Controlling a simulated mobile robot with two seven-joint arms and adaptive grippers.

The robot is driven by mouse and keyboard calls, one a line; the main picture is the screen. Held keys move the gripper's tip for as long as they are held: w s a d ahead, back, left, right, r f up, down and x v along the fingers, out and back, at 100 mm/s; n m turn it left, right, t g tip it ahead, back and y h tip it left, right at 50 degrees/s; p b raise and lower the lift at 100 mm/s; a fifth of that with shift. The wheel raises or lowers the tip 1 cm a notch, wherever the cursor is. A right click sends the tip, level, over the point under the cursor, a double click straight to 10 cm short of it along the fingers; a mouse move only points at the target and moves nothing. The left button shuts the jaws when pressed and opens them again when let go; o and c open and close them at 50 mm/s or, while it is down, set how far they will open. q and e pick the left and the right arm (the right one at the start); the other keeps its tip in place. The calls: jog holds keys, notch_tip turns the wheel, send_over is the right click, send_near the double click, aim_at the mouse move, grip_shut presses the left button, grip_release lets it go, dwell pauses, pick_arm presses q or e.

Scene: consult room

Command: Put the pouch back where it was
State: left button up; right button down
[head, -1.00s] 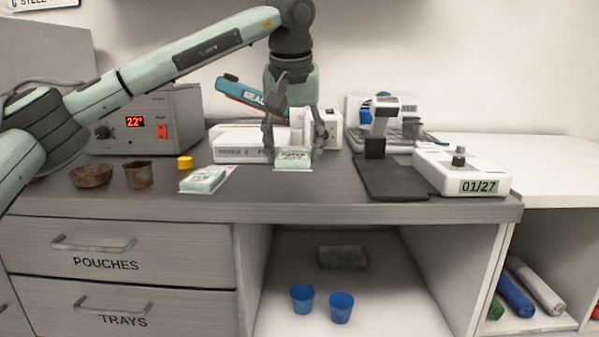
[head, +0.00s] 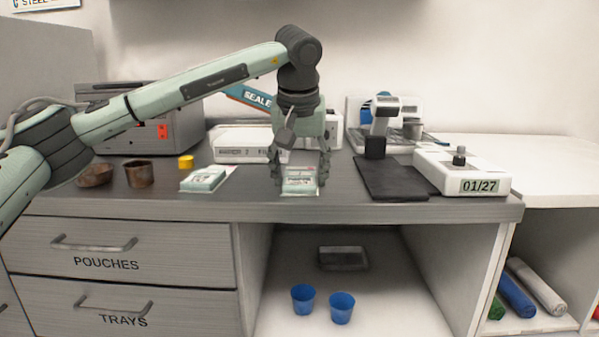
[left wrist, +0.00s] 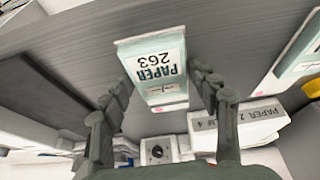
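The pouch (head: 300,182), pale green and white, is held at the front middle of the counter. In the left wrist view its label reads "PAPER 263" (left wrist: 155,65). My left gripper (head: 300,184) points down, with its fingers against both sides of the pouch; they flank it in the left wrist view too (left wrist: 163,75). The pouch is at or just above the counter top; I cannot tell whether it touches. A similar green and white pouch (head: 204,179) lies to the left on the counter. My right gripper is not in view.
A white labelled box (head: 236,146) and the blue sealer (head: 250,96) stand behind. Brown bowls (head: 139,174) and a yellow cap (head: 186,162) are left. A black mat (head: 391,180) and white device (head: 460,172) are right. The POUCHES drawer (head: 115,252) is shut.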

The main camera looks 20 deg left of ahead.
pick_arm(q)
jog(key=shift+o, duration=1.3)
jog(key=shift+f, duration=0.15)
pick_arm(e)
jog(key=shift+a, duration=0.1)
pick_arm(q)
jog(key=shift+r, duration=0.4)
jog(key=v, duration=1.1)
jog(key=shift+r+p, duration=0.4)
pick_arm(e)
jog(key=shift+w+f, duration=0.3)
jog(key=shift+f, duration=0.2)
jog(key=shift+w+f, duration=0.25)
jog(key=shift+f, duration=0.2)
pick_arm(q)
jog(key=shift+s, duration=0.15)
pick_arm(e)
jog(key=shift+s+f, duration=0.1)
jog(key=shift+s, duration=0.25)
